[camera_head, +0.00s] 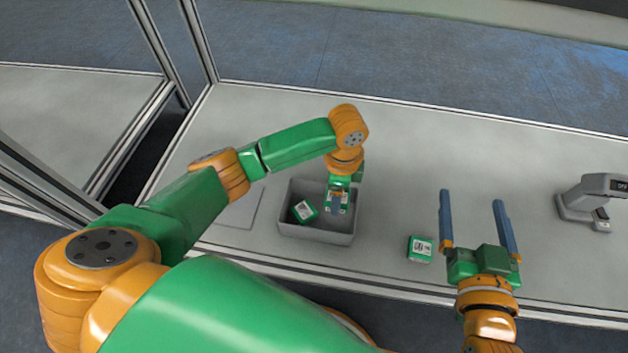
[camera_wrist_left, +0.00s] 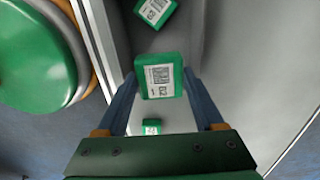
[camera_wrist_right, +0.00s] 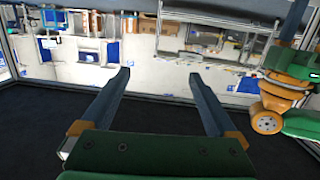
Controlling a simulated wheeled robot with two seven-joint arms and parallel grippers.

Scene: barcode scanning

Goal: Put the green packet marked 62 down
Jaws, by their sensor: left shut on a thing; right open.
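My left gripper (camera_head: 338,206) is shut on a green packet (camera_wrist_left: 161,77) with a white barcode label. The label looks like it reads 62 in the left wrist view. In the head view the held packet (camera_head: 345,199) is at the right part of the grey bin (camera_head: 315,236), partly hidden by the gripper. I cannot tell whether it touches the bin floor. Another green packet (camera_head: 304,211) lies tilted in the bin's left part. My right gripper (camera_head: 471,200) is open and empty, above the table on the right; its fingers (camera_wrist_right: 162,95) are wide apart in the right wrist view.
Another green packet (camera_head: 420,248) lies on the table between the bin and my right gripper. A grey scanner (camera_head: 592,200) stands at the far right. A flat pale plate (camera_head: 240,208) lies left of the bin. The table behind the bin is clear.

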